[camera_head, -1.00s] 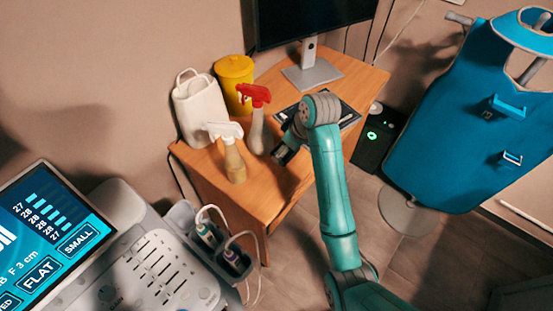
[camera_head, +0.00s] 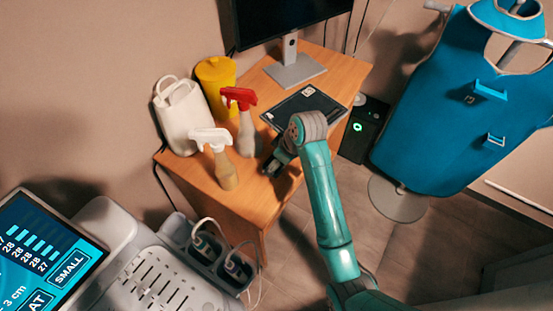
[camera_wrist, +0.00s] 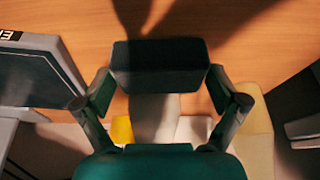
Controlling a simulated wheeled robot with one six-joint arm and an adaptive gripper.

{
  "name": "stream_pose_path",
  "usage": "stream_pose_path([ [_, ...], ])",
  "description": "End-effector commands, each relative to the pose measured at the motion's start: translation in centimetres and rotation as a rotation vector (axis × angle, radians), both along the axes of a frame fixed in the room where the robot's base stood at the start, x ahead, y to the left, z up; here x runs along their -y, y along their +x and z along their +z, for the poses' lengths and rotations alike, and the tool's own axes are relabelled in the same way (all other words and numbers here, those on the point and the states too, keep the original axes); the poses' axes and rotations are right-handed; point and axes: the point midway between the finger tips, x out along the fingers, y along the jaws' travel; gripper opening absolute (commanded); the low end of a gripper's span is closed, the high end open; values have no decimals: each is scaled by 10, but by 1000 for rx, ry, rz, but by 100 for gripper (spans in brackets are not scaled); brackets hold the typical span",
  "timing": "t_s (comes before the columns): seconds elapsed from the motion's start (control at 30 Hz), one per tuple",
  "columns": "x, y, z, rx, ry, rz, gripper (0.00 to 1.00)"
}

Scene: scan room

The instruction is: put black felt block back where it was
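The black felt block (camera_wrist: 160,65) is a dark rectangular block in the wrist view. It sits between the two fingers of my gripper (camera_wrist: 160,92), which appear to press on its left and right ends. In the head view my gripper (camera_head: 274,164) is low over the front part of the wooden desk (camera_head: 262,200), right of the spray bottles. There the block cannot be told apart from the dark fingers. Whether the block touches the desk is unclear.
A white-topped spray bottle (camera_head: 222,170) and a red-topped one (camera_head: 246,135) stand left of my gripper. Behind them are a white jug (camera_head: 183,118) and a yellow container (camera_head: 215,80). A dark framed pad (camera_head: 300,106) lies before the monitor stand (camera_head: 294,68).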

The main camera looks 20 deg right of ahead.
Motion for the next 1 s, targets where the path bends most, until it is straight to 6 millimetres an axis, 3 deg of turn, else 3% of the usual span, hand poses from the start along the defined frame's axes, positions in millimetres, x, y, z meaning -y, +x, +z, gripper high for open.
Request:
stream_pose_path([
  [0.37, 0, 0, 4, 1, 0, 0, 100],
  [0.8, 14, -19, 60, 4, 0, -1, 100],
  [1.0, 16, -23, 71, 2, 0, 0, 100],
])
